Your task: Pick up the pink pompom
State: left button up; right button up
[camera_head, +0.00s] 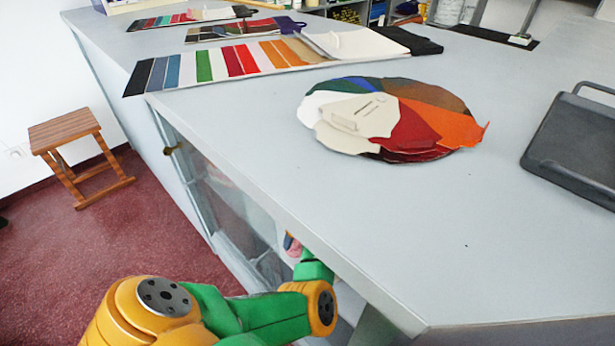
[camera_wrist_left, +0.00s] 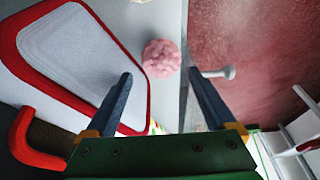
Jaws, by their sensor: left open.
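The pink pompom (camera_wrist_left: 161,58) shows in the left wrist view as a round, fluffy ball on a pale grey surface close to its edge. My left gripper (camera_wrist_left: 160,77) is open and empty, its two dark fingers apart. The pompom appears in the gap between the fingertips, seemingly beyond them; the exact distance is unclear. In the head view my green and yellow left arm reaches to the counter's front side, and its gripper is mostly hidden below the counter edge. A small pinkish patch there is too small to identify. My right gripper is not in view.
In the wrist view a red-rimmed object with a white mesh face (camera_wrist_left: 85,65) lies left of the pompom, and a pale knob (camera_wrist_left: 222,72) is at right. In the head view the grey counter (camera_head: 400,230) carries a round swatch fan (camera_head: 455,125) and a dark tray (camera_head: 575,145).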

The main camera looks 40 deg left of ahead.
aim_at(298, 242)
pick_arm(q)
jog(key=shift+w+f, duration=0.15)
jog(key=shift+f, duration=0.15)
jog(key=x, duration=0.2)
jog(key=b+x, duration=0.1)
jog(key=x, duration=0.1)
jog(key=b+x, duration=0.1)
jog(key=x, duration=0.1)
jog(key=shift+s+d, duration=0.3)
jog(key=shift+s, duration=0.05)
jog(key=shift+a+f+b, duration=0.15)
jog(key=shift+f+b, duration=0.15)
jog(key=c, duration=1)
jog(key=shift+o, duration=0.2)
jog(key=shift+r, duration=0.1)
